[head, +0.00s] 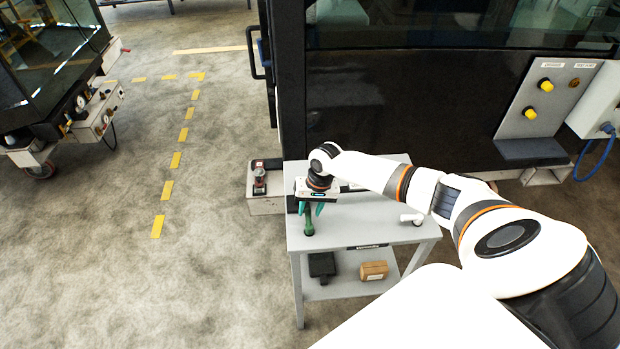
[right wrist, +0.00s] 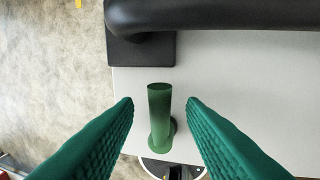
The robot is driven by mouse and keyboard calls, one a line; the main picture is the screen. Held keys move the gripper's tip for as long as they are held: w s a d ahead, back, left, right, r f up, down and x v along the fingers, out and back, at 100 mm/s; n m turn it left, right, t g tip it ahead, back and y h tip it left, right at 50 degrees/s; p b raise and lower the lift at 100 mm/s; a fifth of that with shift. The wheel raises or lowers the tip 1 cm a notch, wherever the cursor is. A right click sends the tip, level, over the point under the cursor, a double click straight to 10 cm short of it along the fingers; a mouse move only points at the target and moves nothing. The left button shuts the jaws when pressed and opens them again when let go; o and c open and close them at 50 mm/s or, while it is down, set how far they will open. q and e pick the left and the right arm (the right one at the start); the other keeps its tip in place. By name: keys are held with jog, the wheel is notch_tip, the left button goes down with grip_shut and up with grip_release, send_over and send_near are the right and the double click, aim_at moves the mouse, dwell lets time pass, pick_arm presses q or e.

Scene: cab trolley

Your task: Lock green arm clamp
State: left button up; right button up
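The green arm clamp (head: 309,222) stands near the left edge of the grey trolley top (head: 350,226). In the right wrist view it is a green post (right wrist: 160,118) with a round foot. My right gripper (head: 312,209) is directly above it, with its green fingers pointing down. In the right wrist view the fingers are apart, one on each side of the post, with a visible gap on both sides. Nothing is held. My left gripper is not in view.
A black bar with a flat base (right wrist: 142,52) lies close to the clamp. A white handle-like part (head: 412,219) is on the trolley's right.

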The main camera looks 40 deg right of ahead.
notch_tip(320, 180, up, 11)
jog(key=s+d+b, duration=0.1)
jog(key=d, duration=0.1)
jog(key=shift+b, duration=0.35)
jog(key=shift+s+a+f, duration=0.1)
jog(key=shift+f, duration=0.1)
